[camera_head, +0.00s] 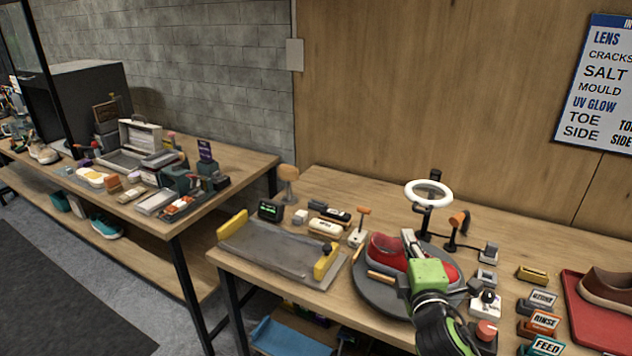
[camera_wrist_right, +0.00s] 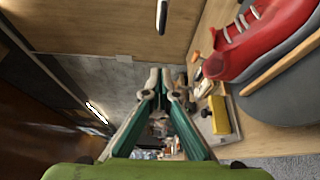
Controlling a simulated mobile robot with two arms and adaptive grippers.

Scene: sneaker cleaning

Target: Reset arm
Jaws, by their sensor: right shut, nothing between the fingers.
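My right gripper (camera_head: 409,240) reaches in from the bottom right, over the red sneaker (camera_head: 383,250), and hides part of it. In the right wrist view, its two fingers (camera_wrist_right: 165,85) come together at their tips with nothing between them. The sneaker also shows at the upper right of the right wrist view (camera_wrist_right: 262,42), beside the fingers and apart from them. It lies on a round grey turntable (camera_head: 370,300), with a wooden stick (camera_head: 381,277) at its near side. My left gripper is not in view.
Left of the turntable is a grey tray (camera_head: 280,253) with yellow end pieces. A ring light (camera_head: 429,194) and an orange lamp (camera_head: 459,220) stand behind. Labelled blocks (camera_head: 541,298) and a red tray (camera_head: 592,320) with a brown shoe (camera_head: 610,289) are at right.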

